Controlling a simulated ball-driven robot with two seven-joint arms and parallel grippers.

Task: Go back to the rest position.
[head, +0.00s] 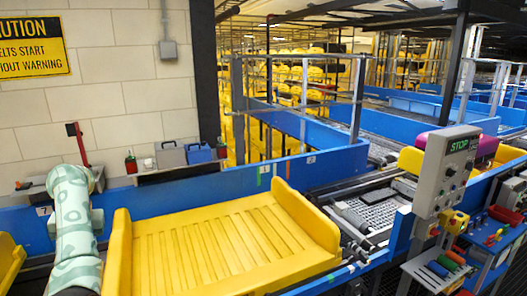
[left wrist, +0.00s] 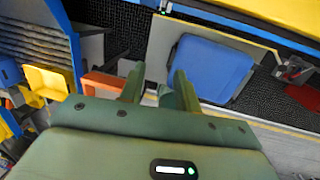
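My left arm shows in the head view as a pale green patterned link at the lower left, in front of the blue conveyor side wall (head: 38,238). Its gripper cannot be made out there. In the left wrist view my left gripper (left wrist: 155,90) has its two green fingers apart, with nothing seen between them. A blue object (left wrist: 212,68) lies beyond the fingertips, apart from them as far as I can tell. My right arm and right gripper are in no view.
A large yellow tray (head: 228,246) sits on the conveyor right of my left arm. A control panel with a STOP sign (head: 446,165) stands at the right. A yellow bin (left wrist: 48,80) shows in the wrist view.

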